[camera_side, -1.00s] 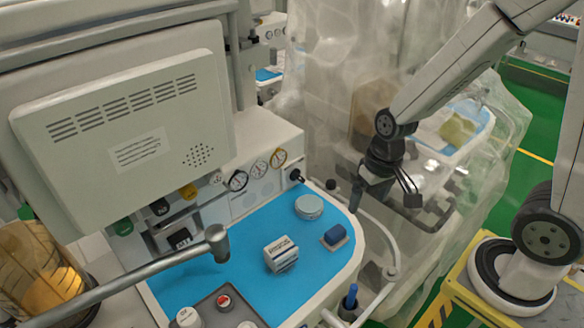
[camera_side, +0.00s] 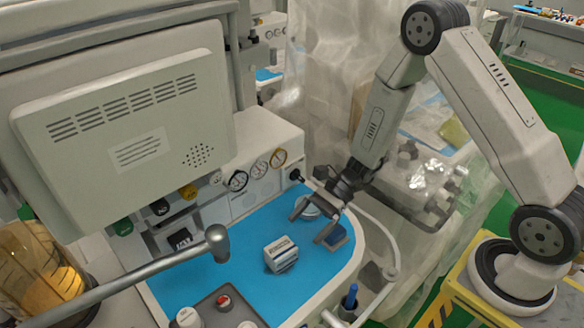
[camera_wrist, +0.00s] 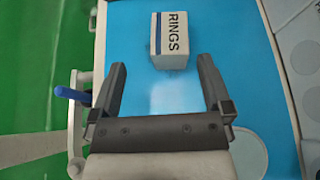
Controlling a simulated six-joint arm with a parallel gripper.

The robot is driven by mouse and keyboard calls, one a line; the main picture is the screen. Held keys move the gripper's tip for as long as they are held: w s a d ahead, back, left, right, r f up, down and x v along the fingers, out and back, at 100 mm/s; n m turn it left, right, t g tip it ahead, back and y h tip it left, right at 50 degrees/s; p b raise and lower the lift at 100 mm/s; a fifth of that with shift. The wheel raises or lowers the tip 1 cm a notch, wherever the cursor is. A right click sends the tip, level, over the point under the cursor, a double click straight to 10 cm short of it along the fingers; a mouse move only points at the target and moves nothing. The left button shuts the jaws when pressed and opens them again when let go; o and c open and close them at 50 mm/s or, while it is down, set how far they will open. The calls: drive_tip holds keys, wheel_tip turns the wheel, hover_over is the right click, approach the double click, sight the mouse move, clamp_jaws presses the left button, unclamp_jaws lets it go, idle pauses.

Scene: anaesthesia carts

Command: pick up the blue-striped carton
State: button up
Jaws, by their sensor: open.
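The blue-striped carton (camera_side: 281,254) is a small white box with a blue band, resting on the blue worktop. It also shows in the wrist view (camera_wrist: 172,38), with the dark letters "RINGS" on it. My gripper (camera_side: 306,229) is open and empty, above the worktop and just to the right of and behind the carton in the side view. In the wrist view my gripper (camera_wrist: 161,66) has its two fingers spread wide, with the carton just beyond the gap between the tips. I see no contact with the carton.
A grey tray (camera_side: 222,308) with small vials is at the front. A metal arm (camera_side: 150,268) reaches over the worktop (camera_side: 240,255) from the left.

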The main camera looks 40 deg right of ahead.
sight(281, 248)
drive_tip(key=shift+w+f+m+t+y, duration=0.2)
drive_tip(key=shift+w+m+t+y, duration=0.15)
drive_tip(key=shift+w+m, duration=0.25)
drive_tip(key=shift+f+x, duration=0.1)
drive_tip(key=shift+x, duration=1.85)
drive_tip(key=shift+f+x, duration=0.15)
drive_tip(key=shift+x, duration=1.8)
drive_tip(key=shift+s+d, duration=0.1)
drive_tip(key=shift+s, duration=0.1)
drive_tip(key=c, duration=1.3)
drive_tip(key=shift+o, duration=0.2)
drive_tip(key=shift+r, duration=0.15)
drive_tip(key=shift+r, duration=4.85)
